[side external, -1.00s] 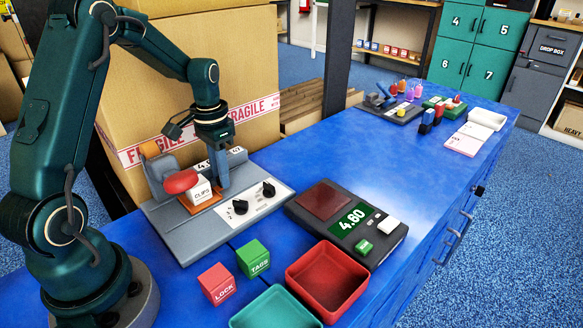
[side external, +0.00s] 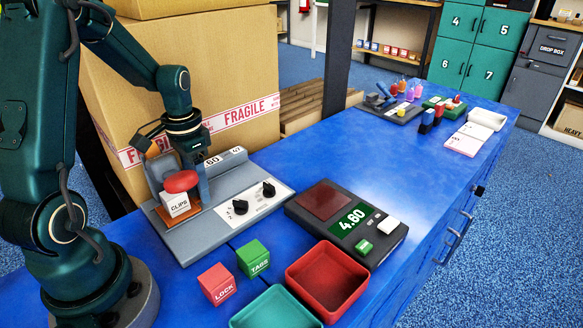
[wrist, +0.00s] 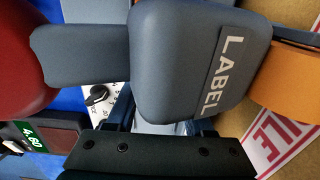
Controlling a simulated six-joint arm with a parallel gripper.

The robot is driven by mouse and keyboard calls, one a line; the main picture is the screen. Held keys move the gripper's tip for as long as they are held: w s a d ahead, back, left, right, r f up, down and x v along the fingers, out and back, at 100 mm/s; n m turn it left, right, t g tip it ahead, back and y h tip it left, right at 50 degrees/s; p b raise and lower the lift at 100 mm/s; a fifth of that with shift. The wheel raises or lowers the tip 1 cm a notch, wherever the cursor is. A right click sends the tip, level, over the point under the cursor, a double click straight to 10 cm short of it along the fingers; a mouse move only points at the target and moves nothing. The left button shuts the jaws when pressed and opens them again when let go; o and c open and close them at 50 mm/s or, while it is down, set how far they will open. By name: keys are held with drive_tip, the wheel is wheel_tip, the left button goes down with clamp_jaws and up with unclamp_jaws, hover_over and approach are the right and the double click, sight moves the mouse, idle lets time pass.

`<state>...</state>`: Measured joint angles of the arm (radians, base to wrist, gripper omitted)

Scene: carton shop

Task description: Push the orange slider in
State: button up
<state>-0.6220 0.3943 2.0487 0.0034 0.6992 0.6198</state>
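The orange slider (side external: 186,214) is a flat plate low on the left part of the grey label machine (side external: 205,240). A white CLIPS box (side external: 177,204) sits on it, below the red knob (side external: 182,181). My gripper (side external: 204,188) points down just right of the box; I cannot tell if it touches the slider. Its fingers look like one narrow blue piece from the side. In the wrist view the grey LABEL head (wrist: 200,60) and its arm cover much of the fingers, and the slider does not show.
Two black dials (side external: 255,199) stand on the machine's white panel. A red LOCK cube (side external: 220,284), green TAGS cube (side external: 253,258), red tray (side external: 327,317) and teal tray (side external: 275,316) are in front. Large cartons (side external: 190,80) stand behind.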

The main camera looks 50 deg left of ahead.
drive_tip(key=shift+r, duration=2.6)
drive_tip(key=shift+w+d+r, duration=0.15)
drive_tip(key=shift+w+d, duration=0.05)
drive_tip(key=shift+d, duration=0.05)
drive_tip(key=d+r+m+t, duration=0.2)
drive_tip(key=d+r, duration=0.3)
drive_tip(key=s+d+r+n+t, duration=0.2)
drive_tip(key=s+d+t, duration=0.1)
drive_tip(key=s+d, duration=0.4)
drive_tip(key=d, duration=0.3)
drive_tip(key=shift+s+r+t, duration=0.2)
drive_tip(key=shift+t, duration=0.1)
